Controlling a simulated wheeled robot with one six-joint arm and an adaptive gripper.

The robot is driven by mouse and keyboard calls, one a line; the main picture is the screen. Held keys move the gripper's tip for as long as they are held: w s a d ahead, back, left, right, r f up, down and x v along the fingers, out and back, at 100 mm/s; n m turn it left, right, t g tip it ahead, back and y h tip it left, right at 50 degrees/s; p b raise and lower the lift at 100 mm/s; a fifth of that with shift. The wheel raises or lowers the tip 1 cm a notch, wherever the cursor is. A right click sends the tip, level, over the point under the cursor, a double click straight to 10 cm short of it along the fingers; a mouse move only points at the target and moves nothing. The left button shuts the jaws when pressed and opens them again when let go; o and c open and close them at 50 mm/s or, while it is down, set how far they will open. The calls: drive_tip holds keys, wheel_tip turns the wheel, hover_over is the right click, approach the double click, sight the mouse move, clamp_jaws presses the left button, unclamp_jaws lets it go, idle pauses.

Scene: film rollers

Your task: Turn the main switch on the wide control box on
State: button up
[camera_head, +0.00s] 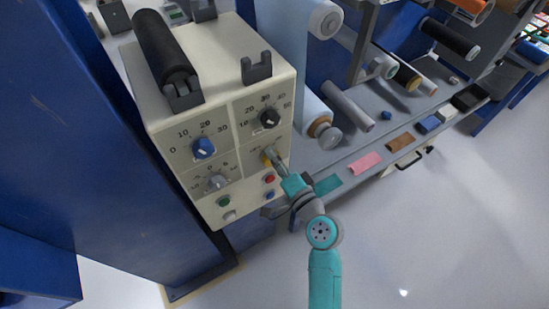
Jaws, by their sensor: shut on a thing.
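The wide control box (180,123) is cream-coloured and stands at the upper left, its front panel facing me. The main switch (266,158) shows as a small yellow patch at the right of the panel, below the black knob. My gripper (272,157) reaches it from the lower right and is shut on it. The fingers hide most of the switch, so I cannot tell which way it is turned. My teal arm runs down to the bottom edge of the picture.
The panel also bears a blue knob (204,148), a black knob (269,118), a grey knob (218,182), a green button (223,202) and a red button (269,180) close to my gripper. A black roller (162,48) lies on top. The floor (440,230) at right is clear.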

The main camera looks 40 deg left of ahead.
drive_tip(key=o, duration=1.2)
drive_tip(key=shift+c, duration=0.2)
drive_tip(key=shift+d, duration=0.1)
drive_tip(key=v, duration=1.2)
drive_tip(key=shift+f, duration=0.1)
drive_tip(key=s+d+f+m+t+h, duration=0.1)
drive_tip(key=s+d+f+t+h, duration=0.3)
drive_tip(key=d, duration=0.7)
drive_tip(key=s+d+f+m+t+h, duration=0.2)
drive_tip(key=s+d+f+h, duration=0.45)
drive_tip(key=d, duration=0.55)
drive_tip(key=s+d+r+n+t+h, duration=0.1)
drive_tip(key=s+d+r+n+h, duration=0.1)
drive_tip(key=s, duration=0.6)
drive_tip(key=s+d+r+n+h, duration=0.2)
drive_tip(key=s+d+r+h, duration=0.2)
drive_tip(key=s+d+r, duration=0.3)
drive_tip(key=shift+s+d+r+t, duration=0.3)
drive_tip(key=shift+s+d+t, duration=0.1)
drive_tip(key=shift+d, duration=0.15)
